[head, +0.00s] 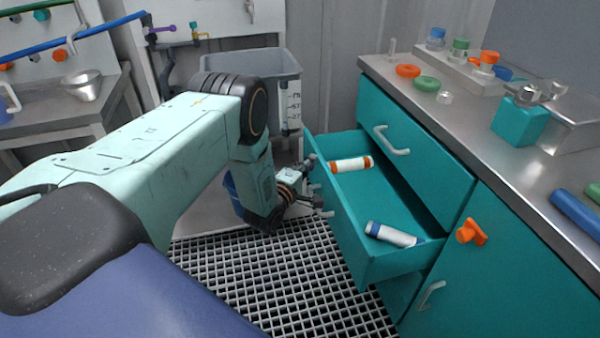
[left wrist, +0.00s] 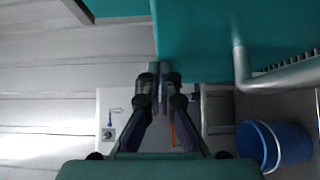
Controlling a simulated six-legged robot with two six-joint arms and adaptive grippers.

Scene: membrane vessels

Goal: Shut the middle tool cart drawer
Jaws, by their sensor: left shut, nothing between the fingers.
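The teal middle drawer (head: 345,220) of the tool cart is pulled far out. It holds a white cartridge with orange ends (head: 351,164) and a white one with blue ends (head: 393,235). My left gripper (head: 316,190) is shut and empty, close to the outer face of the drawer front. In the left wrist view the closed fingertips (left wrist: 161,75) are at the edge of the teal drawer front (left wrist: 200,40), beside its grey bar handle (left wrist: 280,76). I cannot tell whether they touch the front. My right gripper is not in view.
The drawer above, with its handle (head: 391,140), is closed. An orange knob (head: 471,233) sits on the cart's right front. The steel worktop (head: 430,108) carries rings and a teal block (head: 520,121). A blue bucket (left wrist: 272,143) and a grey bin (head: 250,65) stand nearby. Grating (head: 280,265) covers the floor.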

